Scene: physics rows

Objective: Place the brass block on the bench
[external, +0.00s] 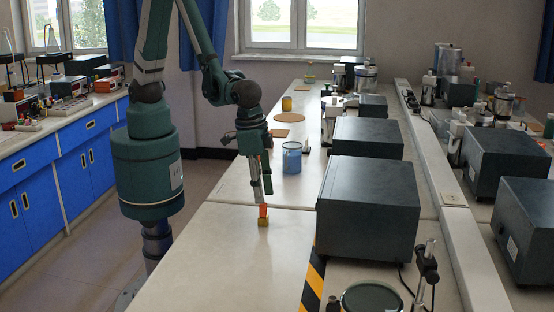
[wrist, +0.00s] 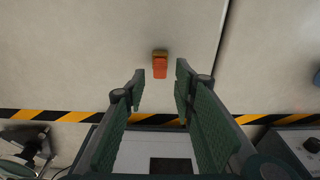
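The brass block (external: 263,223) sits on the pale bench (external: 225,250) near its front left part. An orange block (external: 263,211) stands on top of it. In the wrist view the orange block (wrist: 160,68) covers most of the brass block (wrist: 160,53), and only a brass edge shows at its top. My gripper (external: 261,198) points down just above the orange block. In the wrist view my gripper (wrist: 160,85) has its green-padded fingers apart, with nothing between them. The orange block shows just beyond the fingertips.
Dark instrument boxes (external: 368,215) stand right of the blocks. A blue can (external: 292,158) and cork-coloured discs (external: 289,118) are farther back. A yellow-black striped strip (external: 313,285) runs along the bench. Bare bench surrounds the blocks.

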